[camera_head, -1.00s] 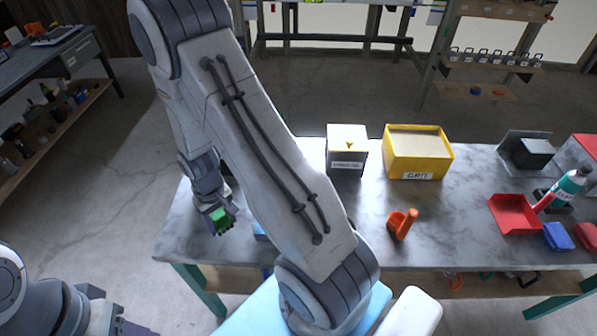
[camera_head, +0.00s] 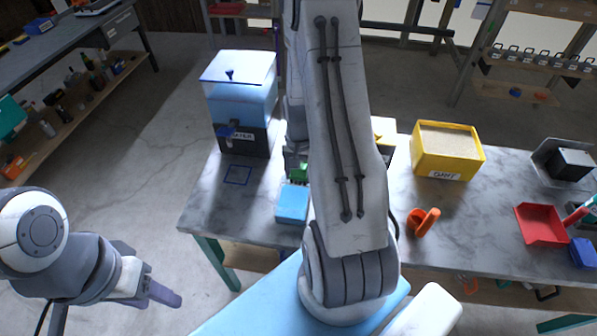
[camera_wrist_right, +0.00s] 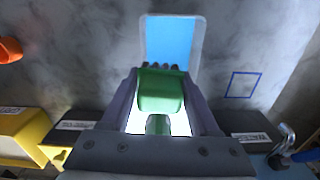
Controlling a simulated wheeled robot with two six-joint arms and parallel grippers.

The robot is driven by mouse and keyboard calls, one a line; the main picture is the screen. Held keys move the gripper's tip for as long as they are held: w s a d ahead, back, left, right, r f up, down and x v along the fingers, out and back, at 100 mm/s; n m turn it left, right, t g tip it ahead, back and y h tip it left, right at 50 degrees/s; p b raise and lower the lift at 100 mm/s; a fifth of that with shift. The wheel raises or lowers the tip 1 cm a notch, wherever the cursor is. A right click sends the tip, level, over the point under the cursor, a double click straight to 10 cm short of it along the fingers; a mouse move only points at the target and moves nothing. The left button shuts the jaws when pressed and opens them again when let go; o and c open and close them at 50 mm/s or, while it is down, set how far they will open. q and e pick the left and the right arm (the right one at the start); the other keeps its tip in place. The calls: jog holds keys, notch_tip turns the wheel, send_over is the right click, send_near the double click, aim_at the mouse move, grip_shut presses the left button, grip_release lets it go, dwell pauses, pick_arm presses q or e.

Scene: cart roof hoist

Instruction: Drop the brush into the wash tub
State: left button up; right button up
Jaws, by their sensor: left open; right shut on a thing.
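The green brush (camera_wrist_right: 160,92) is held between the fingers of my right gripper (camera_wrist_right: 160,82), its dark bristles pointing toward the wash tub (camera_wrist_right: 198,45). In the head view the brush (camera_head: 299,172) shows beside my arm, just above the light blue tub (camera_head: 291,205) in the picture. The tub stands near the table's front left edge. The brush is apart from the tub; its height above the table is hard to tell. My left gripper (camera_head: 152,292) is open and empty, off the table at lower left.
A water dispenser (camera_head: 240,100) stands at the table's back left, near a blue outlined square (camera_head: 237,175). A yellow grit bin (camera_head: 447,150), an orange holder (camera_head: 422,221) and a red tray (camera_head: 541,224) are further right. My right arm hides the table's middle.

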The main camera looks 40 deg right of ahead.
notch_tip(320, 180, down, 2)
jog(key=shift+f+b, duration=0.1)
jog(key=shift+b, duration=0.4)
pick_arm(q)
jog(key=shift+f, duration=0.9)
pick_arm(e)
jog(key=o, duration=1.4)
jog(key=shift+o, duration=0.2)
jog(key=shift+r, duration=0.2)
notch_tip(320, 180, up, 10)
jog(key=shift+r+b, duration=0.15)
jog(key=shift+b, duration=0.4)
pick_arm(q)
jog(key=shift+f, duration=0.6)
